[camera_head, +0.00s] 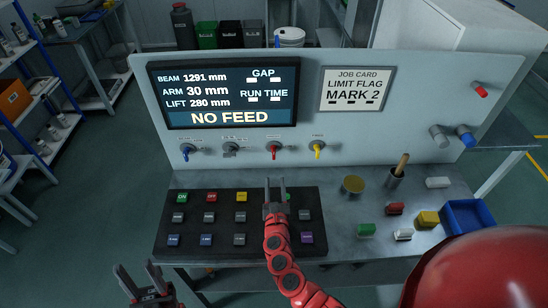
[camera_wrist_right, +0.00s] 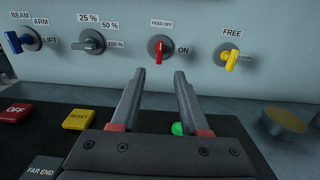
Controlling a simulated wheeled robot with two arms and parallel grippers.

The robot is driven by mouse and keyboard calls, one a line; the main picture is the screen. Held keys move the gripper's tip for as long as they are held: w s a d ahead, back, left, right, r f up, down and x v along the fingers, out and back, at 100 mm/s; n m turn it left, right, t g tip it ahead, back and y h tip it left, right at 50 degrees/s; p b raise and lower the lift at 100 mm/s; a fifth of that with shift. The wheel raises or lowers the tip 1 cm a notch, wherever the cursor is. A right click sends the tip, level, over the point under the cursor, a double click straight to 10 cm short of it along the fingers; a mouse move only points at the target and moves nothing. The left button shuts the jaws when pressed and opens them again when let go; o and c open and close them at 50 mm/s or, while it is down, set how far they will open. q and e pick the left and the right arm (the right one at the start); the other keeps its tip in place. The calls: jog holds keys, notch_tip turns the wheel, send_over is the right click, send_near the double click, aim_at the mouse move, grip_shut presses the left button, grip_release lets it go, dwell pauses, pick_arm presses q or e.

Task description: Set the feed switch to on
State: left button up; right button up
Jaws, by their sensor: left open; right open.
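The feed switch (camera_head: 274,150) is a red lever on a round grey base on the upright panel. In the right wrist view the feed switch (camera_wrist_right: 159,50) stands upright, with FEED OFF above it and ON to its right. My right gripper (camera_head: 275,184) is open and empty, over the button board and in front of the switch. In the wrist view the right gripper (camera_wrist_right: 159,76) has its fingertips just below the switch, one on each side of its line, apart from it. My left gripper (camera_head: 138,272) is open and empty at the lower left.
Beside it are a blue switch (camera_head: 186,151), a grey switch (camera_head: 231,149) and a yellow switch (camera_head: 318,149). The screen (camera_head: 224,95) reads NO FEED. The button board (camera_head: 190,205) lies below; loose blocks and a blue tray (camera_head: 468,215) are right.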

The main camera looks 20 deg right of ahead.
aim_at(274, 155)
jog(key=b+x, duration=0.2)
jog(key=x, duration=0.9)
jog(key=shift+w+d+f, duration=0.1)
jog(key=shift+w+d, duration=0.05)
jog(key=shift+w, duration=0.2)
grip_shut()
